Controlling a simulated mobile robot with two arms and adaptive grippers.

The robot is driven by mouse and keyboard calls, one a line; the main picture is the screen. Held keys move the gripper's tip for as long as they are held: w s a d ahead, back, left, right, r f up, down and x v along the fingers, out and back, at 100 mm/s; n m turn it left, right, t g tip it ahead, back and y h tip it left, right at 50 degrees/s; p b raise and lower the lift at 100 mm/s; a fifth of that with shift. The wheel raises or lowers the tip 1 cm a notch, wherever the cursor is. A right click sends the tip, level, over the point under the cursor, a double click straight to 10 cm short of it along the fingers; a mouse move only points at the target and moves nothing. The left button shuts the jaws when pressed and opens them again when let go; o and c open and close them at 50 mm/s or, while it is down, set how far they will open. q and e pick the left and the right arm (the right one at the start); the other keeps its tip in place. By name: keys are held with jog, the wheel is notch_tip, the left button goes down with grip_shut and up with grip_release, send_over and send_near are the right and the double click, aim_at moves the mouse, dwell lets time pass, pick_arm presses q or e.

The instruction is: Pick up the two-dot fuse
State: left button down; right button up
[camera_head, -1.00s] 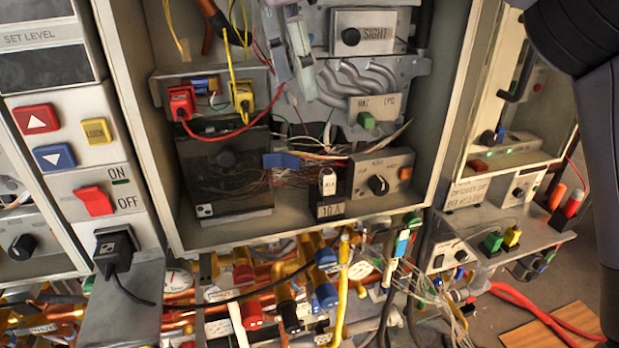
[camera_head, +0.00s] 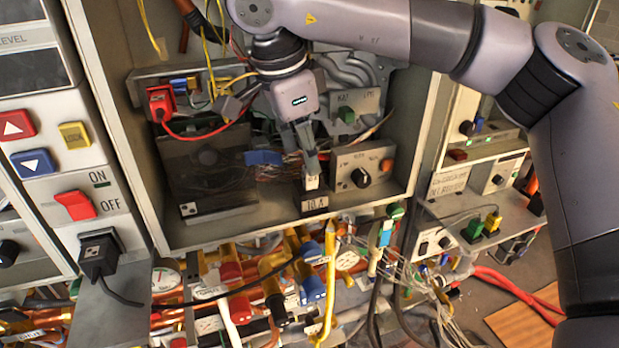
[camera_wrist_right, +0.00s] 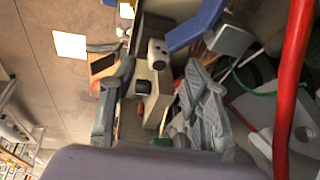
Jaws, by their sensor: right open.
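The two-dot fuse (camera_head: 312,183) is small and pale and stands upright in a dark holder marked 10 A (camera_head: 315,204), on the floor of the open heater box. In the right wrist view the fuse (camera_wrist_right: 157,56) shows a white end with dark dots. My right gripper (camera_head: 310,165) points down directly above the fuse and partly covers it. In the right wrist view the gripper (camera_wrist_right: 160,72) is open, with the fuse in the gap between its fingertips. I cannot tell whether a finger touches it. My left gripper is not in view.
A grey panel with a black knob (camera_head: 361,177) stands close right of the holder. A dark box (camera_head: 206,175) and a blue connector (camera_head: 263,158) are to its left. Thin loose wires run behind. Pipes and valves crowd below the box's lower edge (camera_head: 250,233).

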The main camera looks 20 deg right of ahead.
aim_at(310, 185)
jog(key=p+x, duration=0.1)
jog(key=x, duration=0.2)
jog(key=shift+d+f, duration=0.15)
jog(key=shift+d, duration=0.1)
jog(key=shift+a, duration=0.1)
jog(key=shift+c, duration=0.8)
jog(key=shift+s, duration=0.1)
grip_shut()
